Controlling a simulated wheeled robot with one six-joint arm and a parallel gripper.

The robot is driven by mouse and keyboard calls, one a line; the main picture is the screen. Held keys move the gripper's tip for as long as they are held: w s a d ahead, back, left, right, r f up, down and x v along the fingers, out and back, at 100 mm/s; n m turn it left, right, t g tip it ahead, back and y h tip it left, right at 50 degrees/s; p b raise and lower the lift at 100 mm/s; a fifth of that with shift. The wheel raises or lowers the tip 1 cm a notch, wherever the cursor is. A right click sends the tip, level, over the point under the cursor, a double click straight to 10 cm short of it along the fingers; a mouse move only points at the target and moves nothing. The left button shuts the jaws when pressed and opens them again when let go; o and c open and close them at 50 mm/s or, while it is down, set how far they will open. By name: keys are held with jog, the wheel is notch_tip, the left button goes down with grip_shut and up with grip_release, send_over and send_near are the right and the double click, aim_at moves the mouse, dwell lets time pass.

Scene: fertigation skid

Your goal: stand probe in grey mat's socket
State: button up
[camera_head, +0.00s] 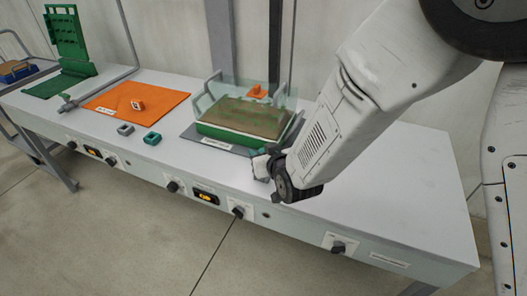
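A grey mat (230,150) lies on the bench with a white label at its front edge. A green tray with a brown top (240,117) stands on it, behind and around clear panels and grey bent rails. I cannot make out a socket on the grey mat; the tray and my arm cover parts of it. I cannot pick out a probe in this view. My gripper (262,166) is at the mat's front right corner, low over the bench as seen here. Its fingers are small and partly hidden by my wrist, so its opening and any held thing are unclear.
An orange mat (165,102) carries a small pale block (137,104). A grey block (125,129) and a teal block (152,138) sit in front. An orange piece (257,91) is behind the tray. A green stand (68,45) is far left. The bench's right end looks clear.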

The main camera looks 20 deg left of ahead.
jog(key=shift+r, duration=0.2)
jog(key=v, duration=1.2)
